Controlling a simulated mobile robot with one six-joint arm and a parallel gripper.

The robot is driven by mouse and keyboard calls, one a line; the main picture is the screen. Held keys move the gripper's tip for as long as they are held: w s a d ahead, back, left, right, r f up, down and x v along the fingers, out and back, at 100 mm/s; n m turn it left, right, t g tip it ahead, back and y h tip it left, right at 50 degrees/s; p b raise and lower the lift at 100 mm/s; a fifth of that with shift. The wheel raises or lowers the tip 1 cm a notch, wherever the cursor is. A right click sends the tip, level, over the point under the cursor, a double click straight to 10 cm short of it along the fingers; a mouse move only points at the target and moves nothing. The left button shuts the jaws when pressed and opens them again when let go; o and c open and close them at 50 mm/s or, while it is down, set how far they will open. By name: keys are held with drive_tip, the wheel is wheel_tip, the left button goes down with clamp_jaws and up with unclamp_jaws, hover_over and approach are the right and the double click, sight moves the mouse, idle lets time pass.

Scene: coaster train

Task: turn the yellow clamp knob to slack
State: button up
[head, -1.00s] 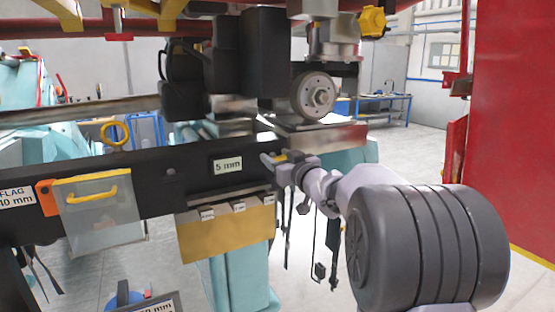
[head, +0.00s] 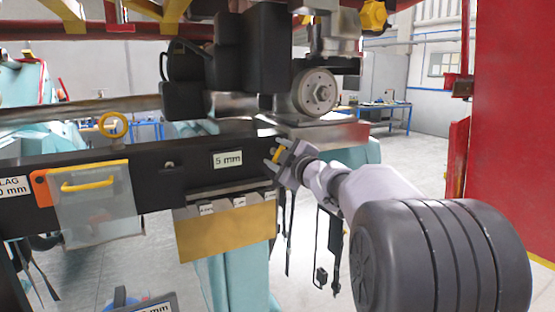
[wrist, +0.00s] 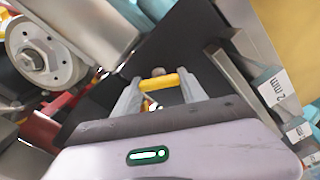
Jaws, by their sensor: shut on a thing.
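The yellow clamp knob (head: 279,153) is a small bar-shaped grip at the right end of the black beam (head: 150,172). In the wrist view, the knob (wrist: 159,83) lies between my two grey fingertips, with a small round grey end just beyond it. My gripper (head: 278,154) comes from the right and is shut on the knob; the wrist view shows the gripper (wrist: 160,84) with a finger at each end of the bar. In the head view the fingers partly hide the knob. I cannot read any slack mark near it.
A grey wheel (head: 314,92) sits above the knob, beside black blocks. A "5 mm" label (head: 228,159) is left of it. A brass plate (head: 225,229) with small labelled tabs hangs below. Another yellow knob (head: 373,15) is at top right. Black straps dangle beneath my gripper.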

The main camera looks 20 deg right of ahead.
drive_tip(key=n+b, duration=0.2)
drive_tip(key=n, duration=0.4)
drive_tip(key=shift+f+b, duration=0.2)
drive_tip(key=shift+b, duration=0.2)
drive_tip(key=shift+n, duration=0.4)
drive_tip(key=o, duration=1.4)
drive_tip(key=shift+c, duration=0.2)
drive_tip(key=shift+s, duration=0.1)
drive_tip(key=s+p, duration=0.1)
drive_tip(key=s, duration=1.6)
drive_tip(key=shift+s+d+p, duration=0.15)
drive_tip(key=shift+d+p, duration=0.1)
drive_tip(key=shift+p, duration=0.05)
drive_tip(key=shift+r, duration=0.1)
